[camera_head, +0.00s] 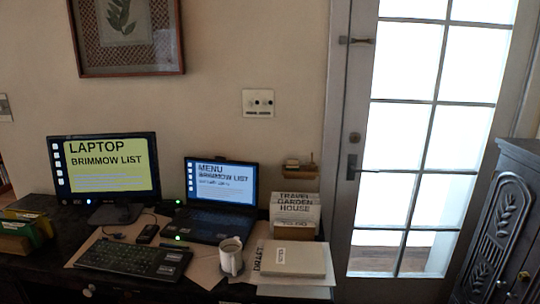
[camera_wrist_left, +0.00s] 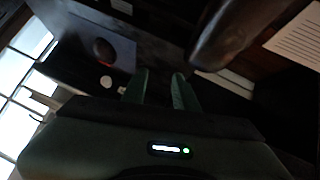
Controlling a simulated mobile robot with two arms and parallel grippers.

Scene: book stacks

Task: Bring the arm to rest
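My left gripper (camera_wrist_left: 158,90) shows only in the left wrist view. Its two green fingers stand apart with a gap between them, and nothing is held in the gap. Behind the fingers is a dark area that I cannot make out well. Neither arm shows in the head view, and my right gripper is in neither view.
A dark desk holds a monitor (camera_head: 108,168), a laptop (camera_head: 220,190), a keyboard (camera_head: 134,260), a mug (camera_head: 231,257) and books (camera_head: 294,259). A glass door (camera_head: 420,150) and a dark carved cabinet (camera_head: 506,225) stand to the right. A dark rounded object (camera_wrist_left: 225,35) is near the fingers.

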